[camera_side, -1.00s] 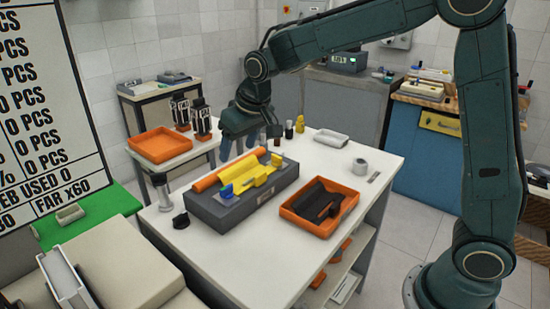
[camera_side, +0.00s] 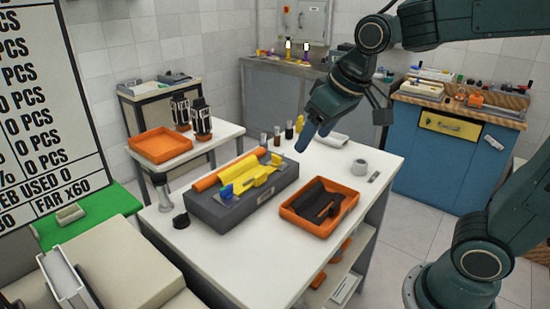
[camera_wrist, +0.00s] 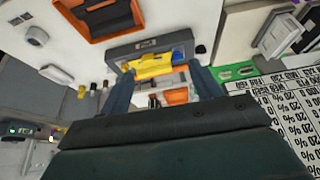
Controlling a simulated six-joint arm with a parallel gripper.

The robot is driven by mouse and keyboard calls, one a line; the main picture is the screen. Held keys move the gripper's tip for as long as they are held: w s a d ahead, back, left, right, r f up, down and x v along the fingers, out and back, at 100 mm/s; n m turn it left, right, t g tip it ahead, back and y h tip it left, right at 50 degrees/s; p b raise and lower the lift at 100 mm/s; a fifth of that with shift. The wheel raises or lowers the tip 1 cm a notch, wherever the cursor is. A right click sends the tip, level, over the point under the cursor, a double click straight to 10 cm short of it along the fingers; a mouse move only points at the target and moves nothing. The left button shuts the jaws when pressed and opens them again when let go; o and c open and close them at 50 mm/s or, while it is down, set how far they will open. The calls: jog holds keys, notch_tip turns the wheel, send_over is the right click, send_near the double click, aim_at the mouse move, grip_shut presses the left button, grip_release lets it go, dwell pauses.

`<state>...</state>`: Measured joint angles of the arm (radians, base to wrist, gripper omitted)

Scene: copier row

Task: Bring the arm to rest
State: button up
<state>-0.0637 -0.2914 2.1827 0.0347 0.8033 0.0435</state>
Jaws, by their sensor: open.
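My gripper (camera_side: 314,135) is above the back right part of the white table (camera_side: 385,165) in the side view, tilted down and to the left. It holds nothing that I can see. In the wrist view my gripper (camera_wrist: 160,92) shows two fingers set apart, with a gap between them. A grey block (camera_side: 232,208) on the table carries a yellow piece (camera_side: 258,180), a blue piece and an orange roller (camera_side: 205,183). The gripper is apart from them.
An orange tray (camera_side: 305,222) with a black part stands at the table's front right. Small bottles (camera_side: 288,131), a white tray (camera_side: 333,139) and a grey roll (camera_side: 359,165) stand behind. Another orange tray (camera_side: 160,147) is on the side table. A blue cabinet (camera_side: 430,155) stands to the right.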

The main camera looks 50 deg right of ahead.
jog(key=s+d+f, duration=0.1)
jog(key=s+f, duration=0.1)
jog(key=s, duration=1.1)
jog(key=shift+s+d+f, duration=0.15)
jog(key=shift+s+f, duration=0.05)
jog(key=shift+s, duration=0.15)
